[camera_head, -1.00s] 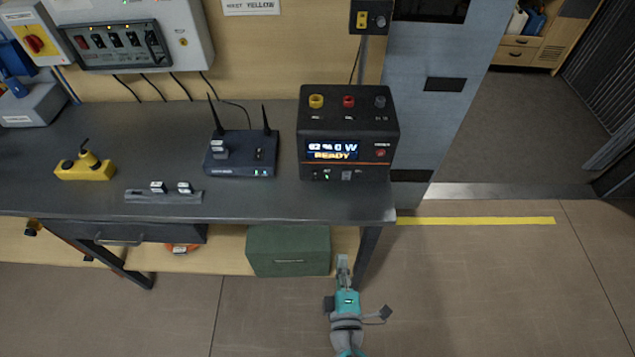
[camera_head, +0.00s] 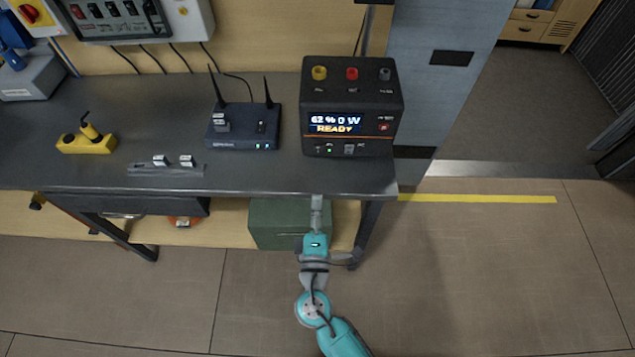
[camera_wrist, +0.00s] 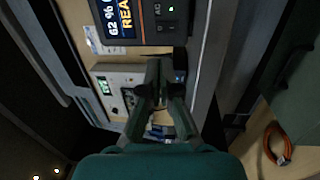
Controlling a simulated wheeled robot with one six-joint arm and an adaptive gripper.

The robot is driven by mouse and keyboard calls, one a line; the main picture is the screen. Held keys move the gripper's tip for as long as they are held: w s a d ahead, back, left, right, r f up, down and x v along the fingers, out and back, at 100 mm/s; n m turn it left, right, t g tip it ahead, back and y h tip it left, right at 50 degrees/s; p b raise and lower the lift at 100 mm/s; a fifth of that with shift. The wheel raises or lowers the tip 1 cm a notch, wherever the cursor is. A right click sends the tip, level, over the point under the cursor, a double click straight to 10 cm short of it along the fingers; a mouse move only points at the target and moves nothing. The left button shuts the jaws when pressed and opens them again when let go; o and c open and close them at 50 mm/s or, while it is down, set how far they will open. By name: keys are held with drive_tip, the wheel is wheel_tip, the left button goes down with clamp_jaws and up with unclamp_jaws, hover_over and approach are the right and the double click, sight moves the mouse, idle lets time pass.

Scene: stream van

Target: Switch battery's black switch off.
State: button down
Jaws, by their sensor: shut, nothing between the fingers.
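The battery (camera_head: 351,85) is a black box at the right end of the workbench. Its lit screen reads 62 %, 0 W and READY. Along its lower front are small dark controls, including a black switch (camera_head: 349,149), and a green light. A red button sits higher at the right. In the wrist view the battery (camera_wrist: 150,36) is turned sideways and cut by the top edge. My gripper (camera_head: 318,199) is shut and empty, at the bench's front edge, below and apart from the battery's front. The closed fingers also show in the wrist view (camera_wrist: 158,72).
A router (camera_head: 243,137) with two antennas stands left of the battery. A grey strip (camera_head: 165,170) and a yellow control box (camera_head: 86,144) lie farther left. A green box (camera_head: 270,225) is under the bench (camera_head: 255,187). The floor at right is free.

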sight(319, 147)
drive_tip(key=w, duration=0.4)
drive_tip(key=w+r, duration=0.1)
drive_tip(key=w, duration=0.7)
drive_tip(key=shift+r, duration=0.2)
drive_tip(key=shift+w+r, duration=0.1)
drive_tip(key=shift+w, duration=0.35)
drive_tip(key=shift+w+r, duration=0.1)
drive_tip(key=shift+w, duration=0.1)
